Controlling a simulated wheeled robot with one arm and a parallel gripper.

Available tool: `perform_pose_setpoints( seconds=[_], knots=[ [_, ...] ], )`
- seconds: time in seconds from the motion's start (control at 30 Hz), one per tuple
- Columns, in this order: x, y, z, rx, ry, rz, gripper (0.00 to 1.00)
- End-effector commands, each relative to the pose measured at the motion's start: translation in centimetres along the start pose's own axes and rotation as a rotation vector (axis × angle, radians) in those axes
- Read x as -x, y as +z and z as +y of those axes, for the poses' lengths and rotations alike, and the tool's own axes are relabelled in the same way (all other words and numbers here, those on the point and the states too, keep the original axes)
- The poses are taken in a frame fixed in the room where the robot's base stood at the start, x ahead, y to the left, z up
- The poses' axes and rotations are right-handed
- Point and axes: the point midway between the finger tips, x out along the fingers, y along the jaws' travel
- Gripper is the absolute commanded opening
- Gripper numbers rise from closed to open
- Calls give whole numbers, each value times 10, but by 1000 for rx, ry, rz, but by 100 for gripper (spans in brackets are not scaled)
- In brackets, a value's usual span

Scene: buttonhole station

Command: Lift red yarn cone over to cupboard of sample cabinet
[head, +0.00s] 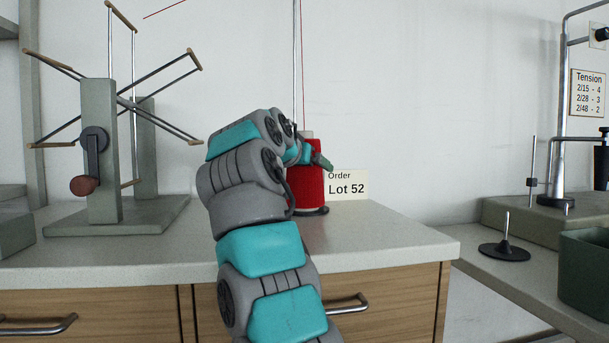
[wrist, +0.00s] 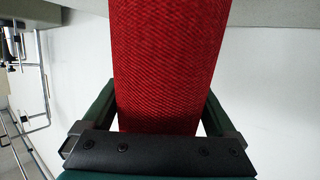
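The red yarn cone (head: 311,180) stands upright on a dark round base on the counter, in front of the white wall. In the head view my gripper (head: 319,161) is at its upper part and hides some of it. In the wrist view the red cone (wrist: 168,60) fills the middle, between the two dark green fingers of my gripper (wrist: 160,108). The fingers are spread wide, one on each side, with light gaps near the palm. Their tips are hidden behind the cone, so contact cannot be seen. The sample cabinet and its cupboard cannot be identified.
A yarn winder (head: 103,150) with a crank stands left on the counter (head: 400,238). An "Order Lot 52" card (head: 347,185) is just right of the cone. At right are an empty spindle stand (head: 504,249), a green bin (head: 585,270) and a metal post stand (head: 560,120).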

Motion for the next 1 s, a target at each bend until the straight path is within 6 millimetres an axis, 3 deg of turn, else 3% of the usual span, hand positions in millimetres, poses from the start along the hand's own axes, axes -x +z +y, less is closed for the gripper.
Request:
perform_pose_setpoints(
  seconds=[0.07,0.5,0.8,1.0],
  knots=[
    [0,0,0,0,0,0,72],
    [0,0,0,0,0,0,22],
    [1,-2,2,0,0,0,22],
    [7,-19,12,-1,1,0,22]
  ],
)
